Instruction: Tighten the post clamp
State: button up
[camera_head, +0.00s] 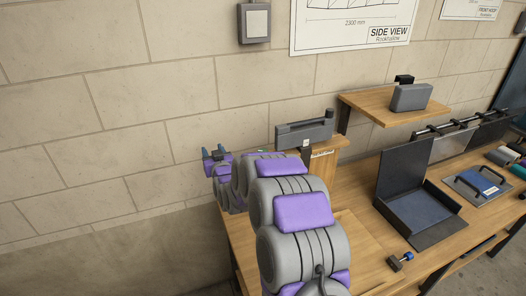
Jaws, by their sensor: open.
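A grey clamp-like device (305,131) with a dark bar along its top sits at the wooden block (325,160) at the back of the bench. I cannot tell for sure that it is the post clamp. My arm hides its lower left part. My gripper (214,153) is small in the picture, left of this device, in front of the wall and beyond the bench's left end. Its two dark fingertips point up and stand apart, with nothing seen between them. My purple and grey arm links cover the left part of the bench.
The wooden bench (362,238) holds a dark open box (420,207), a small dark tool with a blue end (400,261) and a handled plate (478,184). A wooden shelf (372,107) bears a grey block (411,97). The brick wall stands close behind.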

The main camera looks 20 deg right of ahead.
jog(key=s+b, duration=0.2)
jog(key=s, duration=1.2)
jog(key=shift+b, duration=0.35)
jog(key=shift+s+a, duration=0.1)
jog(key=s+a+f+g, duration=0.1)
jog(key=s+f+g, duration=0.1)
jog(key=s+g, duration=0.5)
jog(key=s+f+g, duration=0.3)
jog(key=s, duration=0.7)
jog(key=s+r+g, duration=0.1)
jog(key=s+g, duration=0.3)
jog(key=s, duration=1)
jog(key=s+d+r+g, duration=0.1)
jog(key=s+g, duration=0.4)
jog(key=s, duration=1)
jog(key=shift+r+g, duration=0.3)
jog(key=shift+r, duration=0.05)
